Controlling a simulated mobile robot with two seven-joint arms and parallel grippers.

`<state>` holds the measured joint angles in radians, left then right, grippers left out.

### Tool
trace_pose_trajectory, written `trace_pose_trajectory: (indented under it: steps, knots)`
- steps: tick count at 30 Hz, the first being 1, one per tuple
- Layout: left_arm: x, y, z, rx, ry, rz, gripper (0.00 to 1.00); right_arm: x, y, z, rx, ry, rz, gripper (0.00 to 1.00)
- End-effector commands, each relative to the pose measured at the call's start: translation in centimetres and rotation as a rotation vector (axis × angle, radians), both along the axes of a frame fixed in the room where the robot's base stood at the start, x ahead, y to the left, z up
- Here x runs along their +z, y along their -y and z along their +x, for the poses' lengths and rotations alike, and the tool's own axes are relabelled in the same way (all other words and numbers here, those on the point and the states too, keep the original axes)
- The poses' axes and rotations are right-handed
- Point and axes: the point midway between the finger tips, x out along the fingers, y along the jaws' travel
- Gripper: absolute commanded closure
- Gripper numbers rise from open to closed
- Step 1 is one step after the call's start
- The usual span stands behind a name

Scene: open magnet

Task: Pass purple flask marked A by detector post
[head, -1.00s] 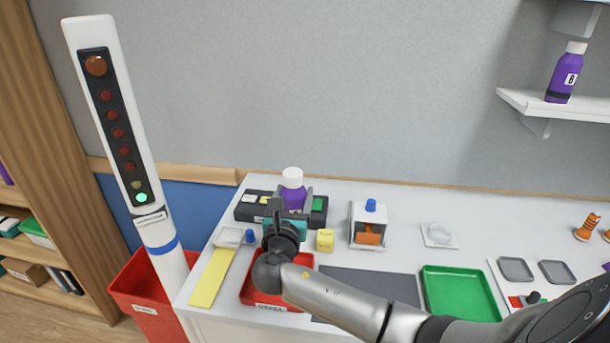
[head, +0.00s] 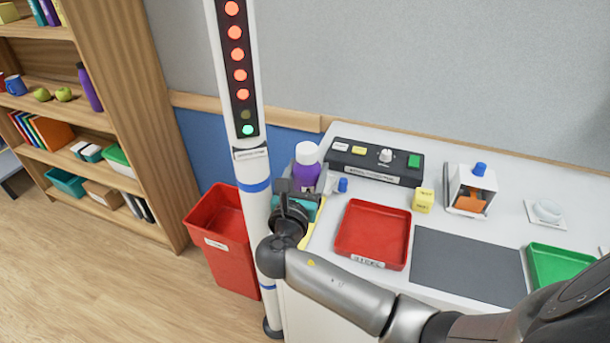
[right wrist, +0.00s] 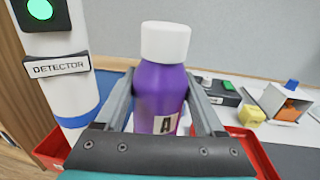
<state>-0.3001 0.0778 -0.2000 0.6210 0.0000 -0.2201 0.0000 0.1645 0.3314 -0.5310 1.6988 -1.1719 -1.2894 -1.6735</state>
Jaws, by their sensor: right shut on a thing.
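The purple flask (head: 306,172) has a white cap and stands upright in my right gripper (head: 303,190), close to the right side of the detector post. In the right wrist view the flask (right wrist: 160,90) shows its label A, with the gripper's fingers (right wrist: 160,108) shut on both sides of it. The detector post (head: 258,170) is white with a blue band. Several red lights and a green one are lit on its dark panel (head: 239,70). Its DETECTOR sign shows in the right wrist view (right wrist: 57,67). My left gripper is not in view.
A red bin (head: 225,250) stands on the floor left of the post. The counter holds a red tray (head: 345,245) marked STEEL, a dark control box (head: 375,163), a yellow block (head: 423,200), a grey mat (head: 467,262) and a green tray (head: 560,262). Shelves (head: 150,120) stand at left.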

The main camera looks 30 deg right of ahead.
Motion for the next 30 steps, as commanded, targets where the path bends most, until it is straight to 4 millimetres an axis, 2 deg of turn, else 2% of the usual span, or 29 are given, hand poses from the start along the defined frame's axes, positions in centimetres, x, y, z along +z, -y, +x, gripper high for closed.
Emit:
trace_pose_trajectory:
  steps: [3,30]
  knots:
    - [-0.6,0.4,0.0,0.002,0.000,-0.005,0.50,0.0,0.8,0.7,0.000,0.004,-0.003,1.00]
    - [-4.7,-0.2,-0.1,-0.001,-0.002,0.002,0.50,0.0,6.3,5.4,0.000,0.004,-0.003,1.00]
